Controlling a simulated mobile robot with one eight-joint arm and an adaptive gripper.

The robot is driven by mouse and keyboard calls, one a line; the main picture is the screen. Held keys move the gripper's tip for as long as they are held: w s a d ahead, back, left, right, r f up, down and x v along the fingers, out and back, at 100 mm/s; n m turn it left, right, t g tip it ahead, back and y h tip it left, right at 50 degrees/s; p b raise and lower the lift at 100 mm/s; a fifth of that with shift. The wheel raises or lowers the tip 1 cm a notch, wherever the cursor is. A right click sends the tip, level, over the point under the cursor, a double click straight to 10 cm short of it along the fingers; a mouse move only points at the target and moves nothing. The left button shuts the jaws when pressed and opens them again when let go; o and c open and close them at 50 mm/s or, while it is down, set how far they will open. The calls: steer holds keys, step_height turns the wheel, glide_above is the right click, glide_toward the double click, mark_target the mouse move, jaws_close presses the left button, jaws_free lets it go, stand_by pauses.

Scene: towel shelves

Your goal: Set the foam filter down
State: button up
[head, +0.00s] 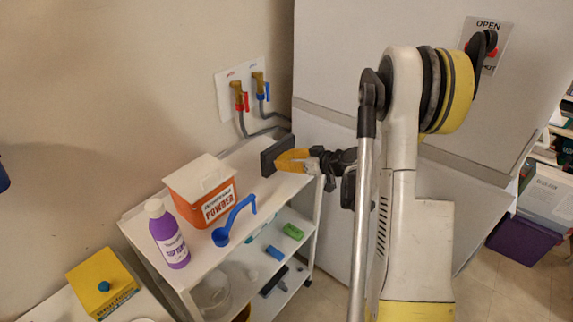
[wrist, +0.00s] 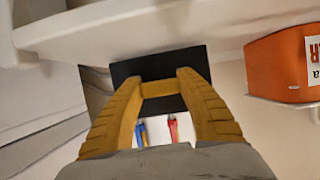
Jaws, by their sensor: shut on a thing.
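The foam filter (head: 269,161) is a dark, flat block at the far right end of the white cart's top shelf (head: 258,207). My gripper (head: 283,159), with yellow fingers, is shut on it from the right and holds it upright. I cannot tell whether its lower edge touches the shelf. In the wrist view the dark foam filter (wrist: 155,65) lies across and beyond the fingertips of my gripper (wrist: 160,82). The fingers hide part of it.
Taps (head: 240,97) with hoses are on the wall behind. A large grey cabinet (head: 335,70) stands close on the right.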

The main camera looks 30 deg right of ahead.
steer(key=shift+f, duration=0.15)
steer(key=shift+f, duration=0.15)
steer(key=o, duration=1.3)
